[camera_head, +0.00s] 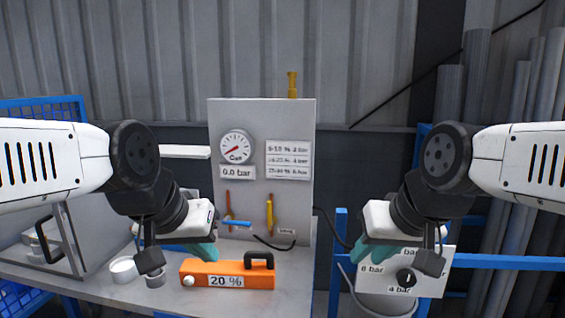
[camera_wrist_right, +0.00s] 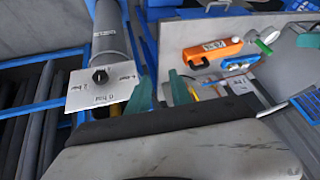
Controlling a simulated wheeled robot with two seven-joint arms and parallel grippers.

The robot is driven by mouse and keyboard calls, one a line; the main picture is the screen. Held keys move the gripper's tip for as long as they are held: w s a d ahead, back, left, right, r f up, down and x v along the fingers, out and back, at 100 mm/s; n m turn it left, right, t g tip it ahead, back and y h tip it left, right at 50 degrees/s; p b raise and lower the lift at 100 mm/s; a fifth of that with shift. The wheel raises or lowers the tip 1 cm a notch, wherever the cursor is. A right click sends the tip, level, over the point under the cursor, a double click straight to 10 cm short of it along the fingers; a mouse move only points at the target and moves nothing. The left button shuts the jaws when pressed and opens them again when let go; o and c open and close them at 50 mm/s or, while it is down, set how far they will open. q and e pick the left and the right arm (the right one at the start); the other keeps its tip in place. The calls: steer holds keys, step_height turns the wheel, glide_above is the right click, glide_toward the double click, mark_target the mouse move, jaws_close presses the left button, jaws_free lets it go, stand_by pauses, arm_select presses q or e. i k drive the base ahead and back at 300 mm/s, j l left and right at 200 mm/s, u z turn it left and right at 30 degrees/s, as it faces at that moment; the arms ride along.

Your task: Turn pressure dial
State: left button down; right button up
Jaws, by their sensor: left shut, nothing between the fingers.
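The pressure dial is a black knob (camera_head: 406,277) on a white plate (camera_head: 432,285) with bar labels, at the lower right of the head view. In the right wrist view the knob (camera_wrist_right: 100,75) and its plate (camera_wrist_right: 76,97) are left of my fingers. My right gripper (camera_head: 372,252) is near the plate's upper left in the head view. Its teal fingers stand apart in the wrist view (camera_wrist_right: 161,90), with no knob between them. My left gripper (camera_head: 205,252) is shut and empty, above the bench near the orange case. The gripper and arm partly cover the plate's labels.
A grey panel (camera_head: 250,110) carries a round gauge (camera_head: 236,147), a "0.0 bar" label (camera_head: 237,172) and a percent-to-bar chart (camera_head: 288,160). The orange case (camera_head: 245,268), marked 20 %, stands on the bench (camera_head: 105,292) beside white and grey cups (camera_head: 123,270). Blue rails (camera_head: 500,262) run at the right.

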mark_target(406, 278)
steer(key=k+z, duration=0.85)
